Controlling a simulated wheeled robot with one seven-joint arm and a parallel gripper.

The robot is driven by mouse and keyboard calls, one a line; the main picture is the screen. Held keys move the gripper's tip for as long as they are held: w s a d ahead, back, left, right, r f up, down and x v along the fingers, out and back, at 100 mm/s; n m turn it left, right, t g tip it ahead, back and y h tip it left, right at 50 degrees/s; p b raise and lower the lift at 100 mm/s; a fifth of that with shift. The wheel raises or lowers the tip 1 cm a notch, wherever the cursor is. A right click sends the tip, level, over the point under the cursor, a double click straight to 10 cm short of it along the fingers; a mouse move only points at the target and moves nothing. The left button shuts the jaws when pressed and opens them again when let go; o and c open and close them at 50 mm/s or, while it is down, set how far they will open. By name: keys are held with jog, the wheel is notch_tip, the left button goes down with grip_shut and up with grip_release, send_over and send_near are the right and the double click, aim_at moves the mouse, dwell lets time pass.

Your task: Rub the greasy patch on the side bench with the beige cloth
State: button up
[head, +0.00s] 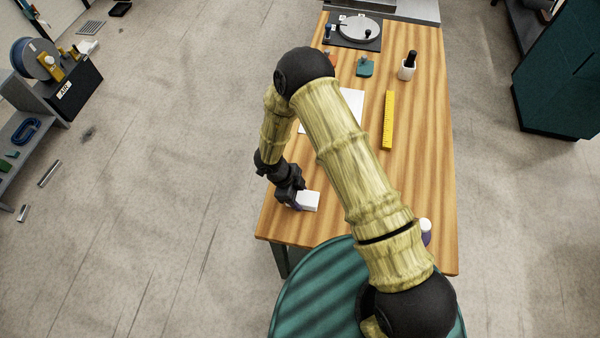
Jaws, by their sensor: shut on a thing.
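My gripper (297,206) is low over the front left corner of the wooden bench (420,140). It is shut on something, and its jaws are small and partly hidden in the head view. A pale, block-like thing (309,201) shows right at the jaws, on their right side. It looks whitish, and I cannot tell whether it is the beige cloth. I see no other cloth. No greasy patch can be made out on the bench top; my arm covers part of the wood.
On the bench are a white sheet (350,103), a yellow ruler (387,120), a white cup (407,70), a teal object (365,68) and a round-plated device (355,30). A white-capped bottle (426,232) stands partly behind my arm. A dark green cabinet (550,85) is at right.

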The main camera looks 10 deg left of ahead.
jog(key=shift+w, duration=0.3)
jog(key=r+p, duration=0.4)
jog(key=r, duration=0.1)
jog(key=r+p, duration=0.2)
jog(key=shift+w+d+r, duration=0.1)
jog(key=shift+w+r, duration=0.15)
jog(key=shift+r, duration=0.15)
jog(key=shift+w+r+p, duration=0.1)
jog(key=shift+r+p, duration=0.15)
jog(key=shift+p, duration=0.05)
jog(key=shift+s, duration=0.2)
jog(key=shift+w, duration=0.15)
